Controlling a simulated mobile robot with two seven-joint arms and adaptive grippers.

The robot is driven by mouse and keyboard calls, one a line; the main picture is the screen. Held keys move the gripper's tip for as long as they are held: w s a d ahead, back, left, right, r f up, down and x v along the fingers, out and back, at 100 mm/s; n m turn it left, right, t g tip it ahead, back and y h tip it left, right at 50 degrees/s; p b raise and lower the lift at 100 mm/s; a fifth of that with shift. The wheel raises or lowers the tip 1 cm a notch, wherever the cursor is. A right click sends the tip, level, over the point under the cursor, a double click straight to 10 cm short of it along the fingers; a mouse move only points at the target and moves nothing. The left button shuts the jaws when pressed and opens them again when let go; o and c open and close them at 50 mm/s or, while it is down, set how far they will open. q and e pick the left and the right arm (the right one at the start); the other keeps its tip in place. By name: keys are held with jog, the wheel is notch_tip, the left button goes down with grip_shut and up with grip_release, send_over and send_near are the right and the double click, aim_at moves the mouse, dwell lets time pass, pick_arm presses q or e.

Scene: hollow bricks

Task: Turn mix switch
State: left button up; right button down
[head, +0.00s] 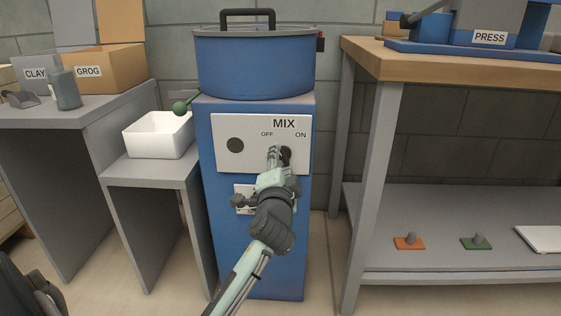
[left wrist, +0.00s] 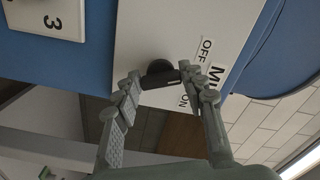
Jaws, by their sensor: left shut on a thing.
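The dark mix switch (head: 287,154) is on a white panel (head: 225,165) marked MIX, OFF and ON, on the front of a blue machine (head: 205,150). My left gripper (head: 280,155) is at the switch, below the ON label. In the left wrist view, the gripper's two fingers (left wrist: 160,85) are on either side of the dark switch (left wrist: 157,66) and shut on it. The fingers cover part of the switch in the head view, so its exact setting is hard to tell. My right gripper is not in view.
A blue lidded drum (head: 255,68) tops the machine. A green-knobbed lever (head: 180,107) juts out left above a white bin (head: 158,135). A smaller white plate (head: 243,190) sits below the panel. A wooden-topped bench (head: 460,68) stands close on the right.

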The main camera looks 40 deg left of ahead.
pick_arm(q)
jog(key=shift+f+n, duration=0.1)
jog(key=shift+n, duration=0.8)
jog(key=o, duration=1.2)
jog(key=shift+c, duration=0.2)
jog(key=v, duration=0.7)
jog(key=shift+s+d, duration=0.2)
jog(key=shift+s, duration=0.05)
